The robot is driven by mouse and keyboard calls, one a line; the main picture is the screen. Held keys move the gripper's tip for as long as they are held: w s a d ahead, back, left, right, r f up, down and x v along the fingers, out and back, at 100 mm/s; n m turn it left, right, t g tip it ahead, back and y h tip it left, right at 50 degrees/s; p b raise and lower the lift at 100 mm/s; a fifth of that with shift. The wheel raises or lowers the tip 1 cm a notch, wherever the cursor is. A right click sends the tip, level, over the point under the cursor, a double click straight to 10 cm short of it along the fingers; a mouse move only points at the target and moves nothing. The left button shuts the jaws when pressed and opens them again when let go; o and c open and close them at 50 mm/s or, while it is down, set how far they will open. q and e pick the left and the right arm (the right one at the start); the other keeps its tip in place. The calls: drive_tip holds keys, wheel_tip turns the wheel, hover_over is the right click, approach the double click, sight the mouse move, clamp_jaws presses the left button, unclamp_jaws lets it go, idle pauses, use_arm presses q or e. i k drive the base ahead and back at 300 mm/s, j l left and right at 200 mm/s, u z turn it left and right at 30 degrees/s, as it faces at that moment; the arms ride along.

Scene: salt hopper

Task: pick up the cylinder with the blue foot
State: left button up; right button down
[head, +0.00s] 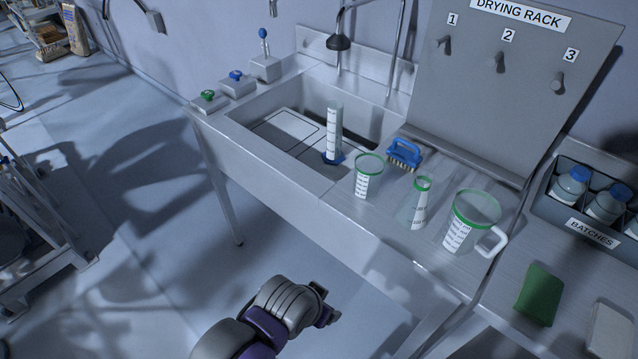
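The cylinder with the blue foot (334,130) is a tall clear measuring cylinder with a white scale strip. It stands upright at the near right part of the sink (262,102); I cannot tell whether its foot rests on the basin floor or on a ledge. An arm of mine, seemingly the left, reaches in at the bottom. Its gripper (326,306) is in front of the bench, well short of the cylinder and apart from it. Its fingers are too small and dark to show whether they are open. My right gripper is not in view.
Right of the cylinder stand a green-rimmed beaker (367,178), a green-rimmed conical flask (417,205) and a green-rimmed jug (470,222). A blue brush (404,153) lies behind them. A faucet (339,42) hangs over the sink. The drying rack (500,95) stands at the back.

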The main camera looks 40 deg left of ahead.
sight(333, 154)
drive_tip(key=u, duration=1.1)
drive_tip(key=i+j, duration=0.1)
drive_tip(key=j, duration=0.25)
drive_tip(key=j+z, duration=0.1)
drive_tip(key=j, duration=0.25)
drive_tip(key=i, duration=0.05)
